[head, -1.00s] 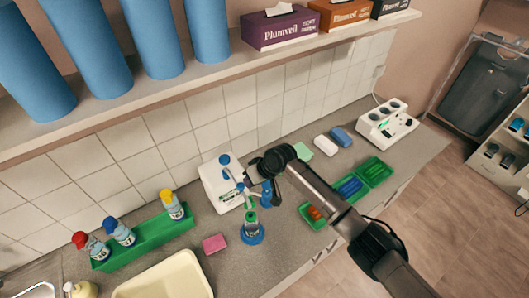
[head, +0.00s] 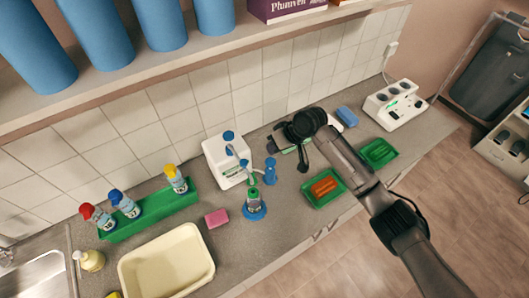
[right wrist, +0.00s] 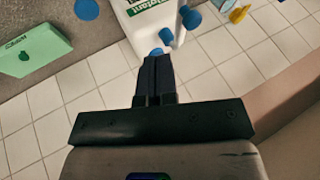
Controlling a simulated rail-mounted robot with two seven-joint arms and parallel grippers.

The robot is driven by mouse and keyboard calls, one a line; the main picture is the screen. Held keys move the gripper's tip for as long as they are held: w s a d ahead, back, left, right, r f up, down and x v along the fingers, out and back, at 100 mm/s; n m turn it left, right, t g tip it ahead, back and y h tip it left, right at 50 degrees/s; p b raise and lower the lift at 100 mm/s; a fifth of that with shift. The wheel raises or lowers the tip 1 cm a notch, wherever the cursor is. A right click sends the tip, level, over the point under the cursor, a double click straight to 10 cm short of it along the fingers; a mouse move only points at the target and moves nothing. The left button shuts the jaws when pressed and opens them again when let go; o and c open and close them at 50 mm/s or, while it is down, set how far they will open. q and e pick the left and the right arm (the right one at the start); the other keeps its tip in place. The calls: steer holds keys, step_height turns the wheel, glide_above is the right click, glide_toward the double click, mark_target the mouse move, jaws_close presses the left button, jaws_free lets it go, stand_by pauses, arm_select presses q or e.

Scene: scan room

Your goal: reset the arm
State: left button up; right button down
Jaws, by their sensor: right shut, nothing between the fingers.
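My right arm reaches in from the lower right in the head view. Its gripper (head: 303,160) points down over the counter, to the right of a white canister (head: 218,165) with blue fittings. In the right wrist view the gripper's dark fingers (right wrist: 155,72) are together with nothing between them. The canister (right wrist: 140,20) shows beyond the fingertips there; whether they touch cannot be told. My left gripper is not in view.
A bottle in a blue ring (head: 254,210) and a pink sponge (head: 216,218) stand near the canister. Green trays (head: 345,194) lie beside and partly under my arm. A green rack (head: 150,218) of bottles and a cream basin (head: 205,255) are left. A shelf (head: 120,100) overhangs the back.

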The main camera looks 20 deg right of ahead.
steer(key=shift+b+v, duration=0.35)
steer(key=shift+v, duration=2.05)
